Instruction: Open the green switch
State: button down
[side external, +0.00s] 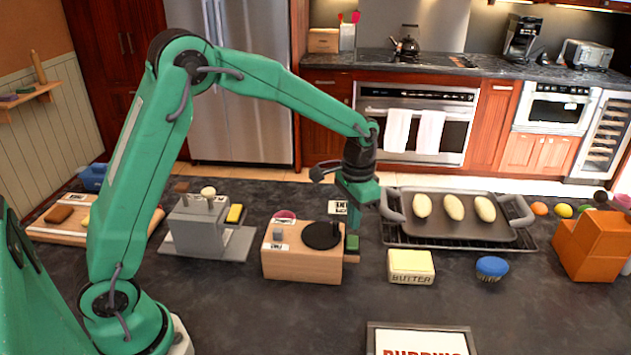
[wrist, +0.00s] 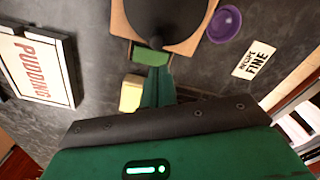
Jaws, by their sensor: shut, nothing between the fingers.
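The green switch (side external: 352,243) is a small green block on the right side of a wooden box (side external: 290,264) with a round black plate (side external: 322,235) on top. In the wrist view the switch (wrist: 150,57) sits at the near edge of the box, by the black plate (wrist: 165,15). My gripper (side external: 355,227) points down at the box's right end, just above or beside the switch. In the wrist view its green fingers (wrist: 158,78) are together, with their tips at the switch; I cannot tell if they touch it. The fingers hide part of the switch.
A grey device (side external: 200,230) stands left. A pudding box (side external: 420,341) lies in front. A purple bowl (wrist: 224,24) is behind the wooden box.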

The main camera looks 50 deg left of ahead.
aim_at(352, 238)
jog(key=shift+r, duration=2)
jog(key=shift+r, duration=0.1)
jog(key=s+a+r+n+t, duration=0.1)
jog(key=s+a+r+t, duration=0.2)
jog(key=s+r, duration=0.75)
jog(key=s+a+f+n+t, duration=0.1)
jog(key=s+n+t, duration=0.1)
jog(key=s, duration=1.2)
jog(key=shift+s+t, duration=0.2)
jog(key=shift+t, duration=0.1)
jog(key=shift+a, duration=0.1)
